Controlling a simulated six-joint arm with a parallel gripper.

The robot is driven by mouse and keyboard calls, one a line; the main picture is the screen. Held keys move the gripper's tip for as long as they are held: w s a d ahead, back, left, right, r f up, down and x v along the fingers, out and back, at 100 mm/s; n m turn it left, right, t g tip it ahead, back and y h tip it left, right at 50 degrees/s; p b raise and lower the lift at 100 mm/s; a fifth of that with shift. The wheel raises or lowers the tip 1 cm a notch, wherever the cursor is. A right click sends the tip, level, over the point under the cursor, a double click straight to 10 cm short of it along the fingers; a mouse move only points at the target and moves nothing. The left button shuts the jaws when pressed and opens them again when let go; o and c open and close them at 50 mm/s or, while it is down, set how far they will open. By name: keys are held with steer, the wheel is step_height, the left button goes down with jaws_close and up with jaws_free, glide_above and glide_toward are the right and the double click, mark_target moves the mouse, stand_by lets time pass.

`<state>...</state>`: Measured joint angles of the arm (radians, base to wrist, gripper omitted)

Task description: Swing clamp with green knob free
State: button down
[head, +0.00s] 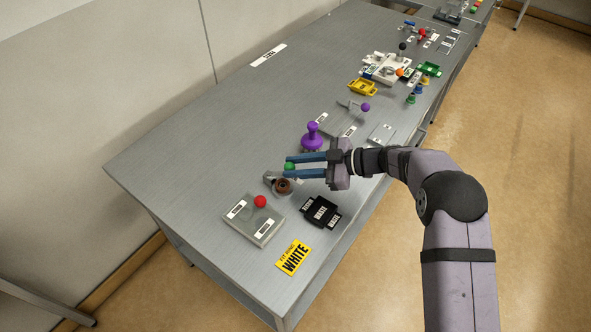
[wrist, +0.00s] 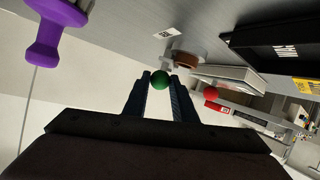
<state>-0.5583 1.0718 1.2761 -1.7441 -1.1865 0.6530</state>
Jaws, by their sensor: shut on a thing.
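The green knob (head: 289,167) of the clamp sits between the blue fingertips of my gripper (head: 291,167). In the wrist view the green knob (wrist: 160,79) is between the tips of my gripper (wrist: 160,82), which is shut on it. The clamp's metal body (head: 270,180) is just below the knob on the table, beside a brown round part (head: 283,186). In the wrist view the brown part (wrist: 186,58) shows just beyond the knob. The rest of the clamp is partly hidden, and I cannot tell its arm's angle.
A purple handled piece (head: 312,137) stands close behind my gripper. A grey plate with a red knob (head: 260,201), a black tray (head: 321,212) and a yellow WHITE label (head: 294,257) lie in front. Several fixtures, including a yellow tray (head: 362,87), are farther back.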

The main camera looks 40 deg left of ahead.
steer(key=shift+w+a+f+n+g+h+b, duration=0.1)
steer(key=shift+w+a+n+g+h+b, duration=0.25)
steer(key=shift+n+g+b, duration=0.55)
steer(key=shift+w+r+b, duration=0.15)
steer(key=shift+r+b, duration=0.05)
steer(key=shift+b, duration=0.1)
steer(key=c, duration=1.5)
jaws_free()
steer(key=shift+o, duration=0.2)
steer(key=b+v, duration=0.2)
steer(key=v, duration=0.5)
steer(key=shift+w, duration=0.2)
